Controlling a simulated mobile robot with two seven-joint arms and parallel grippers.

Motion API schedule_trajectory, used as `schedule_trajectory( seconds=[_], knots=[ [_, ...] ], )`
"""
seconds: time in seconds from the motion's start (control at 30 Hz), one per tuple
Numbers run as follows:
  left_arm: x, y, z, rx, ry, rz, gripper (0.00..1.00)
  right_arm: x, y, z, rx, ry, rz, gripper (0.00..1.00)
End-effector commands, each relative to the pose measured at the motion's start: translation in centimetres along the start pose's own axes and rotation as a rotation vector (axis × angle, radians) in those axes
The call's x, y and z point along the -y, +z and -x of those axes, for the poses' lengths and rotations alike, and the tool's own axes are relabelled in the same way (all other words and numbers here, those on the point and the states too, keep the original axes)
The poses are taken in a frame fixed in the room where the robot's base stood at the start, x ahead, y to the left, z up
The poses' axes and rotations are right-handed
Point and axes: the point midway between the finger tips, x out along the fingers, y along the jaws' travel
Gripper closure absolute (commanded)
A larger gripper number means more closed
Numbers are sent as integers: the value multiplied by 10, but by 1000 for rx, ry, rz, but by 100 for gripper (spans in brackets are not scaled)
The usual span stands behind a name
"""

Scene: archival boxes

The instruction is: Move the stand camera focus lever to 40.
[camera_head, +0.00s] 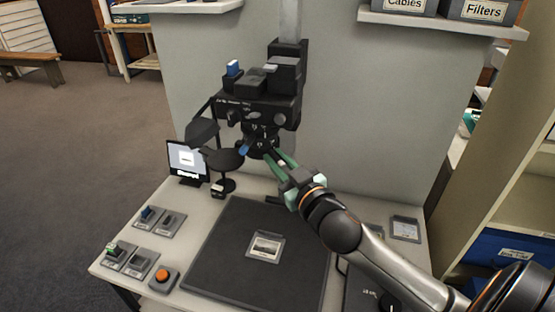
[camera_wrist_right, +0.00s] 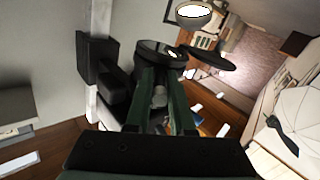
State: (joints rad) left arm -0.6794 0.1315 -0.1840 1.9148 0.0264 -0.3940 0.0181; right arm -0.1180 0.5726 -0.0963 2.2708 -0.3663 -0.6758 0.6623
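The stand camera (camera_head: 262,108) is a black unit on a grey column above the table, with its lens (camera_head: 262,143) pointing down. A small blue lever (camera_head: 244,148) sticks out at the left of the lens. My right gripper (camera_head: 270,155) reaches up from the lower right, its green fingertips close to the lens and right of the blue lever. In the right wrist view the fingers (camera_wrist_right: 166,95) stand apart with a gap between them. Contact with the lens or lever cannot be told. The scale marks are too small to read. My left gripper is out of view.
A dark mat (camera_head: 225,270) with a photo card (camera_head: 265,247) lies below the camera. A small monitor (camera_head: 188,160), a black lamp (camera_head: 223,160), switch panels (camera_head: 160,218) and an orange button (camera_head: 162,276) stand left. A shelf with boxes (camera_head: 485,10) is at upper right.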

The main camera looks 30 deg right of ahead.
Motion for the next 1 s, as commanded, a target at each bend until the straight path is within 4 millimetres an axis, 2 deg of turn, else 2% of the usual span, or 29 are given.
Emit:
schedule_trajectory(
  seconds=[0.03,0.17,1.0],
  knots=[
    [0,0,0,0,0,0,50,0,0,0,0,0,0,86],
    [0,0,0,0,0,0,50,0,0,0,0,0,0,100],
    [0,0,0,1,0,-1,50,0,0,0,1,0,0,100]
  ],
)
